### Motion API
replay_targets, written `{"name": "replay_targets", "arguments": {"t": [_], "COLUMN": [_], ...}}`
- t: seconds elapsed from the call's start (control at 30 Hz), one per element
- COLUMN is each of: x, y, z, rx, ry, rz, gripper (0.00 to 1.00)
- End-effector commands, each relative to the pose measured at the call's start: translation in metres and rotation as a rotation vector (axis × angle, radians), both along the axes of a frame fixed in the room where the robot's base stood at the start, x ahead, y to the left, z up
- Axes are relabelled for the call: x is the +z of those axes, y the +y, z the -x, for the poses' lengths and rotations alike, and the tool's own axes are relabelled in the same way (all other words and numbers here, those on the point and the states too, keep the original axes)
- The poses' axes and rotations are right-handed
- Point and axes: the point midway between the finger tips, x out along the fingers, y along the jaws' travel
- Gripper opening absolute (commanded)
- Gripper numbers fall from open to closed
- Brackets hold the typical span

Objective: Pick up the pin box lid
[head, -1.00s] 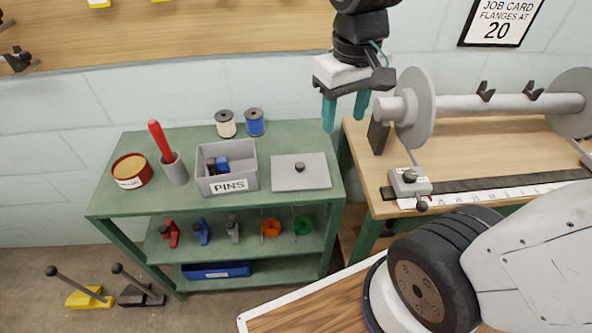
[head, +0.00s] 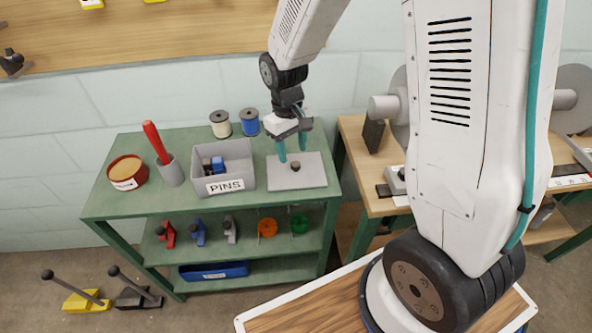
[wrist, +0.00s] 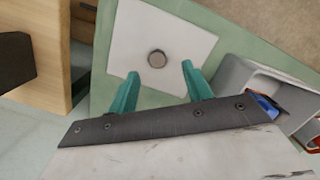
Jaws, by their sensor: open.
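The pin box lid (head: 312,172) is a flat grey plate with a small dark knob (head: 295,166) in its middle. It lies on the green cart's top, right of the open pin box (head: 248,179), which is labelled PINS. My gripper (head: 292,157) has teal fingers pointing down over the lid, close to the knob. In the wrist view the lid (wrist: 190,45) lies beyond the fingertips, and the knob (wrist: 157,59) appears roughly centred between the open fingers (wrist: 160,72). The fingers hold nothing.
The green cart (head: 180,205) also bears a red tin (head: 128,172), a grey cup (head: 171,172) with a red-handled tool, and two spools (head: 221,125) behind. Clamps and coils sit on the shelf below. A wooden bench (head: 355,135) stands to the right.

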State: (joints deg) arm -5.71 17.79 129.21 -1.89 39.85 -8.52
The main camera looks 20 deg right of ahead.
Motion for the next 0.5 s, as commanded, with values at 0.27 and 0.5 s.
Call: {"name": "replay_targets", "arguments": {"t": [0.27,0.5], "x": [-0.039,-0.044], "y": [-0.005,-0.005], "z": [0.005,0.005], "rx": [-0.001,0.000], "ry": [0.003,0.000], "rz": [0.000,0.000], "gripper": [0.50,0.50]}}
